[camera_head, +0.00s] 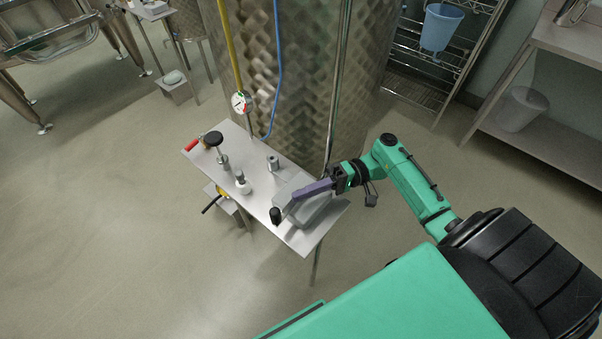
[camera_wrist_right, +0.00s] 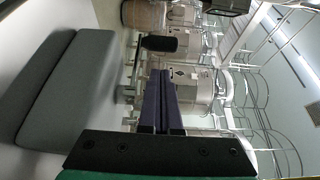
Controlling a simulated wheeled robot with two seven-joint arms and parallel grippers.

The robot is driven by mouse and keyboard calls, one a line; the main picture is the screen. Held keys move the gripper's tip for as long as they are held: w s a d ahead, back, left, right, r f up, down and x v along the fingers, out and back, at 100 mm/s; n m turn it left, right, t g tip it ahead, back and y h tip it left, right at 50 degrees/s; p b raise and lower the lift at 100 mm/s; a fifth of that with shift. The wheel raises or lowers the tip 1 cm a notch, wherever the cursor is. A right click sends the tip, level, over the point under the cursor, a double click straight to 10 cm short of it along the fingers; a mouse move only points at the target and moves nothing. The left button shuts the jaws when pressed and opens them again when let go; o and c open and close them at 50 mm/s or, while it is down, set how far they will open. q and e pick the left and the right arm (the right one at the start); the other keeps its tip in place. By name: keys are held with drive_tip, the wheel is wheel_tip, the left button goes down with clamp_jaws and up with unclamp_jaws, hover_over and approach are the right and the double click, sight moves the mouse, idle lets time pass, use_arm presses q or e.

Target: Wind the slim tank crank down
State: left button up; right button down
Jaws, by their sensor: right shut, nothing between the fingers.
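The crank sits at the right end of the small steel table in the head view, with a grey housing (camera_head: 318,214) and an upright black knob (camera_head: 275,215) at its left. In the right wrist view, the grey housing (camera_wrist_right: 65,95) fills the left side and a black knob (camera_wrist_right: 160,43) is just beyond the fingertips. My right gripper (camera_head: 296,194) comes in from the right over the housing, its purple fingers pointing toward the knob. It also shows in the wrist view (camera_wrist_right: 160,74), with the fingers together and empty, apart from the knob. My left gripper is not in view.
The steel table (camera_head: 296,240) also holds a black-topped knob (camera_head: 213,139), a white-based fitting (camera_head: 242,183) and a short metal post (camera_head: 272,164). A tall steel tank (camera_head: 300,70) with a gauge (camera_head: 241,101) stands right behind. Floor at the left front is clear.

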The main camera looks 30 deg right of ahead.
drive_tip(key=a, duration=0.2)
drive_tip(key=a+p, duration=0.1)
drive_tip(key=a, duration=0.2)
drive_tip(key=shift+w+a+r, duration=0.2)
drive_tip(key=shift+a+r, duration=0.1)
drive_tip(key=shift+a, duration=0.1)
drive_tip(key=shift+a+f, duration=0.15)
drive_tip(key=shift+a, duration=0.2)
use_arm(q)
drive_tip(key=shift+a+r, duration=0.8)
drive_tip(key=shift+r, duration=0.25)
use_arm(e)
drive_tip(key=shift+d, duration=0.1)
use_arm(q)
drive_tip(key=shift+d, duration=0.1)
